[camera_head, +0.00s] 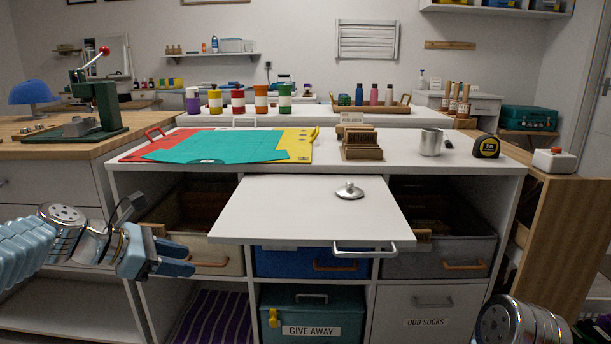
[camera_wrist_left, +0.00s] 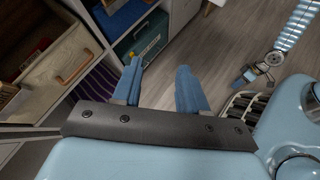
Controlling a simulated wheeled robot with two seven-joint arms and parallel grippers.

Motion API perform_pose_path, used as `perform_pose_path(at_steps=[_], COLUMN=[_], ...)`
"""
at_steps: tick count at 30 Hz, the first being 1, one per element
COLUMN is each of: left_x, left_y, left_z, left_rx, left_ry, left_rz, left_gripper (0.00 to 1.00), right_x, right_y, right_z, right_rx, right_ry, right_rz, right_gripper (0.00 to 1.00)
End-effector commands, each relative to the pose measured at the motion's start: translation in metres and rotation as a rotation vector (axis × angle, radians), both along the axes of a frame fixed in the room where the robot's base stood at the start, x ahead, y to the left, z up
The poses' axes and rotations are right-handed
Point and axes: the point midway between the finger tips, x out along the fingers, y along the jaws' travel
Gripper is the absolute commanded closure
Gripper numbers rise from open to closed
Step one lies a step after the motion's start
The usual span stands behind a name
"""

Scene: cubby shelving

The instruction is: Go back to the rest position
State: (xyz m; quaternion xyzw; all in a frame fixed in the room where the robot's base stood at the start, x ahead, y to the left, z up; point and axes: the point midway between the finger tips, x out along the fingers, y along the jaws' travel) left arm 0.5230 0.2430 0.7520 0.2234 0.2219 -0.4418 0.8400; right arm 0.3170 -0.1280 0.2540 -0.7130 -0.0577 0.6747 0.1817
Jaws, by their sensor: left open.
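My left gripper (camera_head: 182,262) is at the left in the head view, in front of the cubby unit and beside the left bin. Its two blue fingers are apart with nothing between them, and they also show in the left wrist view (camera_wrist_left: 158,72). My right arm shows only as a metal joint at the bottom right corner of the head view.
A pulled-out white board (camera_head: 290,212) carries a silver lid (camera_head: 349,191). Below are a beige bin (camera_head: 215,260), a blue bin (camera_head: 300,263), a grey bin (camera_head: 430,262) and a teal Give Away box (camera_head: 330,315). The wrist view shows free wooden floor (camera_wrist_left: 215,50).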

Motion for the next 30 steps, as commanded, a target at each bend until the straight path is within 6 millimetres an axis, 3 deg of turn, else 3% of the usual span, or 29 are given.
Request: perform_pose_path(at_steps=[5, 9, 11, 12, 15, 18, 21, 24, 30], left_x=[0.017, 0.007, -0.009, -0.023, -0.068, -0.12, -0.166, -0.196, -0.212], left_y=[-0.012, -0.029, -0.038, -0.045, -0.065, -0.087, -0.106, -0.119, -0.127], left_z=[-0.101, -0.219, -0.269, -0.301, -0.372, -0.421, -0.449, -0.461, -0.466], left_rx=[0.199, 0.441, 0.545, 0.611, 0.745, 0.824, 0.855, 0.862, 0.865], left_ry=[0.006, -0.015, -0.041, -0.064, -0.154, -0.283, -0.421, -0.533, -0.608], left_rz=[-0.104, -0.317, -0.448, -0.548, -0.83, -1.113, -1.335, -1.471, -1.545], left_gripper=[0.58, 0.58, 0.58, 0.58, 0.58, 0.58, 0.58, 0.58, 0.58], right_x=[-0.001, -0.001, -0.002, -0.002, -0.003, -0.003, -0.004, -0.004, -0.005], right_y=[0.002, 0.004, 0.004, 0.005, 0.007, 0.008, 0.01, 0.011, 0.011], right_z=[0.006, 0.013, 0.016, 0.018, 0.023, 0.027, 0.03, 0.032, 0.032], right_rx=[0.002, 0.005, 0.007, 0.008, 0.01, 0.012, 0.014, 0.015, 0.016], right_ry=[0.002, 0.002, 0.003, 0.004, 0.006, 0.006, 0.008, 0.008, 0.008], right_rz=[0.003, 0.007, 0.008, 0.009, 0.012, 0.015, 0.017, 0.018, 0.019], right_gripper=[0.57, 0.57, 0.57, 0.57, 0.57, 0.57, 0.57, 0.57, 0.57])
